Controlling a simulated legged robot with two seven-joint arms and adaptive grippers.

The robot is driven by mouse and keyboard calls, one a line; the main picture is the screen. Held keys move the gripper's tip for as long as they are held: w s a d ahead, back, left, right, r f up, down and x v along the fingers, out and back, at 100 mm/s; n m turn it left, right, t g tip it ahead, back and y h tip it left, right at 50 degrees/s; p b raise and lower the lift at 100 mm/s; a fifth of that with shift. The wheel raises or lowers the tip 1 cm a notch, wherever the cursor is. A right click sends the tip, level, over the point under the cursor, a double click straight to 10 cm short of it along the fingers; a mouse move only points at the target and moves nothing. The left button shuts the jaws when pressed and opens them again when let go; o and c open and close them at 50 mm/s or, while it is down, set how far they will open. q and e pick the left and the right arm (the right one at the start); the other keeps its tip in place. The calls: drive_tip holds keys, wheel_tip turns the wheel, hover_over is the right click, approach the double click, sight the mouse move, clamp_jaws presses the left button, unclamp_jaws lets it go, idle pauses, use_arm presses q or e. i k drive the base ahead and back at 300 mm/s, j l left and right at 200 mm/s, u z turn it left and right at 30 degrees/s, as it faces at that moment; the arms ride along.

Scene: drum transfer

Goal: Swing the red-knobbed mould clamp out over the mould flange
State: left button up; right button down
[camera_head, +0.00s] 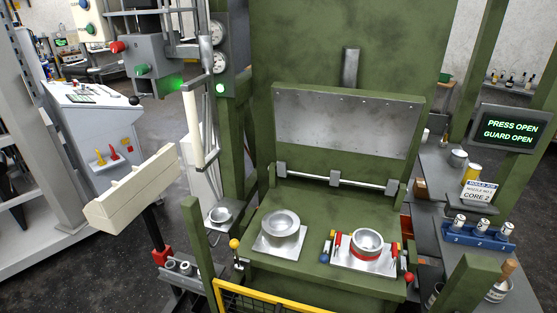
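A ball-shaped red knob (409,278) sits at the right front corner of the green press table, by the right mould plate (350,258); its clamp arm is too small to make out. A round metal mould (367,241) with a red band around its lower part stands on this plate, with small red and yellow parts beside it. A blue knob (325,259) is at the plate's left front. Neither of my grippers shows in the head view.
A yellow knob (234,244) stands at the table's left. A yellow mesh rail (275,304) crosses the front. The guard (345,125) stands raised behind. The screen (510,130) reads "PRESS OPEN GUARD OPEN". A cream trough-shaped piece (135,190) is at left. A side bench holds several small items at right.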

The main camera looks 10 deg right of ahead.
sight(408, 277)
drive_tip(key=z, duration=1.4)
